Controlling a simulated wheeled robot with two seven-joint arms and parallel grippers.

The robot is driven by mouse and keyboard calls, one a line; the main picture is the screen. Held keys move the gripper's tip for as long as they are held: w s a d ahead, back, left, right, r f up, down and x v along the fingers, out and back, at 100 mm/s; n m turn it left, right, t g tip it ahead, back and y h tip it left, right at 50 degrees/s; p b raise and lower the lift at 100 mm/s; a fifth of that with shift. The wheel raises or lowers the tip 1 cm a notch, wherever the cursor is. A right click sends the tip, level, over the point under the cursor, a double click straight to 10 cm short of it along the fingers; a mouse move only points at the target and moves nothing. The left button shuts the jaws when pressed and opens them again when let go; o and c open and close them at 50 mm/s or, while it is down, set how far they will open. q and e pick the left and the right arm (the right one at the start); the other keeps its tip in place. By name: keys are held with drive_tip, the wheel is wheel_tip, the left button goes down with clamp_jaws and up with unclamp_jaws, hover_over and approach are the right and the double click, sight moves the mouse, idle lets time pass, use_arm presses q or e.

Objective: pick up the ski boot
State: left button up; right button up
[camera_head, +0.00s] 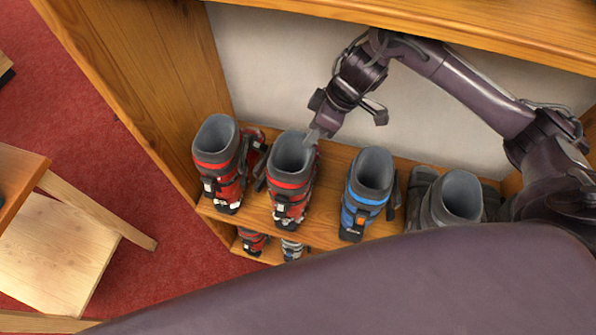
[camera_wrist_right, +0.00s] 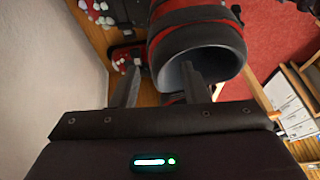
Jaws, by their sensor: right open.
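Several ski boots stand upright in a row on a wooden shelf. They are a red-and-grey boot at the left (camera_head: 221,180), a second red boot (camera_head: 290,193), a blue boot (camera_head: 363,208) and a grey boot (camera_head: 440,208). My right gripper (camera_head: 316,134) is open at the back upper rim of the second red boot. In the right wrist view this boot's cuff (camera_wrist_right: 198,43) is close ahead. One finger of the gripper (camera_wrist_right: 160,82) overlaps the cuff opening and the other is outside it. I cannot tell whether they touch. My left gripper is not in view.
A wooden side panel (camera_head: 150,75) stands left of the row, and an upper board (camera_head: 480,25) overhangs it. A pale back wall (camera_head: 270,70) is close behind. More boots (camera_head: 253,241) sit on a lower shelf. A wooden stool (camera_head: 60,245) stands on red carpet at left.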

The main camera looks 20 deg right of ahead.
sight(297, 142)
drive_tip(key=x, duration=0.5)
drive_tip(key=w+p+x, duration=0.1)
drive_tip(key=x, duration=0.2)
drive_tip(key=shift+a+r, duration=0.15)
clamp_jaws()
idle(1.1)
drive_tip(key=shift+w+r, duration=0.15)
